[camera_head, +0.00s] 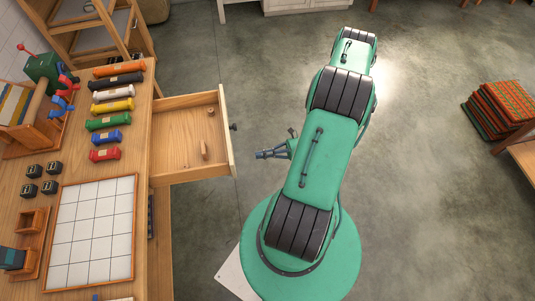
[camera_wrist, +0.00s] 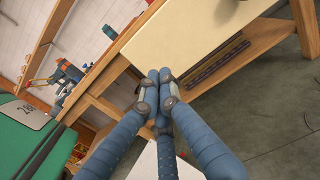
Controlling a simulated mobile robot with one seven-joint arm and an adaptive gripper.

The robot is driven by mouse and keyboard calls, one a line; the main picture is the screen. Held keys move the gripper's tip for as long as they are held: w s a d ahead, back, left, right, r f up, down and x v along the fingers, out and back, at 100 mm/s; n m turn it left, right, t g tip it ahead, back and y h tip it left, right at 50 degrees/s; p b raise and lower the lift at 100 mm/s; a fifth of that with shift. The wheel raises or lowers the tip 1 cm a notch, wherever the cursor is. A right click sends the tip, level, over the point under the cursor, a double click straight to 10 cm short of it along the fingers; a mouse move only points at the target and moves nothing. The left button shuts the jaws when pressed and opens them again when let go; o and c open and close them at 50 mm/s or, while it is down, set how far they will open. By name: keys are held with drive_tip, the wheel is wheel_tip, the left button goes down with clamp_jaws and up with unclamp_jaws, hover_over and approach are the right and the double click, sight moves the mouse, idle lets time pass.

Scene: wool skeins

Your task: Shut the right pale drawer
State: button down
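The pale drawer (camera_head: 180,140) is pulled well out of the right side of the wooden bench in the head view. Its pale front carries a small dark knob (camera_head: 234,127). My gripper (camera_head: 258,154) is just right of the drawer front, near its lower end in the picture, with a small gap seen from above. In the wrist view a broad cream panel, seemingly the drawer front (camera_wrist: 195,40), lies beyond the fingertips. My blue fingers (camera_wrist: 158,76) meet at their tips with nothing between them. Whether they touch the panel is unclear. No knob shows in the wrist view.
Small wooden pieces (camera_head: 204,150) lie inside the drawer. The bench (camera_head: 157,93) carries colored yarn skeins (camera_head: 112,105), a white grid board (camera_head: 92,232) and small dark blocks. Folded textiles (camera_head: 497,108) are stacked at far right. The floor right of the drawer is clear around my arm.

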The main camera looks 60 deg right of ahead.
sight(190, 167)
drive_tip(key=b+x, duration=0.1)
drive_tip(key=x, duration=0.8)
drive_tip(key=shift+a, duration=0.1)
drive_tip(key=shift+w, duration=0.1)
drive_tip(key=x, duration=3.4)
drive_tip(key=shift+w+a+f+b, duration=0.2)
drive_tip(key=shift+w+a+b, duration=0.05)
drive_tip(key=shift+a+b, duration=0.1)
drive_tip(key=shift+x, duration=0.9)
drive_tip(key=shift+r, duration=0.1)
drive_tip(key=shift+d, duration=0.1)
drive_tip(key=shift+p+v, duration=0.7)
drive_tip(key=shift+v, duration=6.4)
